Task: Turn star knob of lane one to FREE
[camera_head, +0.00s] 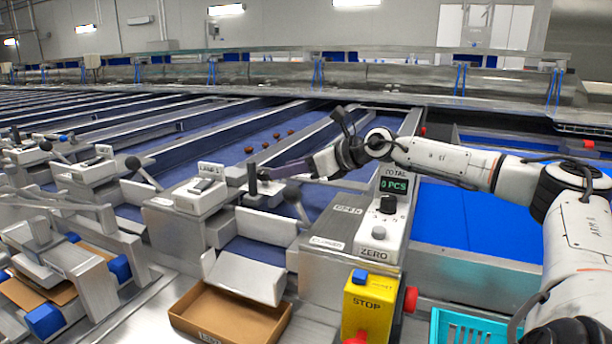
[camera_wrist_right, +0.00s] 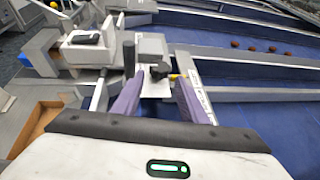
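A black star knob (camera_wrist_right: 160,71) with a small yellow mark beside it shows in the right wrist view, on a grey metal mount. My right gripper (camera_wrist_right: 160,82) is open, its two purple fingers pointing at the knob, one on each side. I cannot tell whether they touch it. In the head view my right gripper (camera_head: 268,172) reaches in from the right at the lane's front end, close to a dark upright handle (camera_head: 252,180); the knob is not clear there. No FREE marking is readable. My left gripper is not in view.
A grey lane unit (camera_head: 200,196) stands left of the gripper. A yellow STOP box (camera_head: 366,305) and a cardboard box (camera_head: 228,318) are in front. Dates (camera_head: 277,135) lie on the blue lane.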

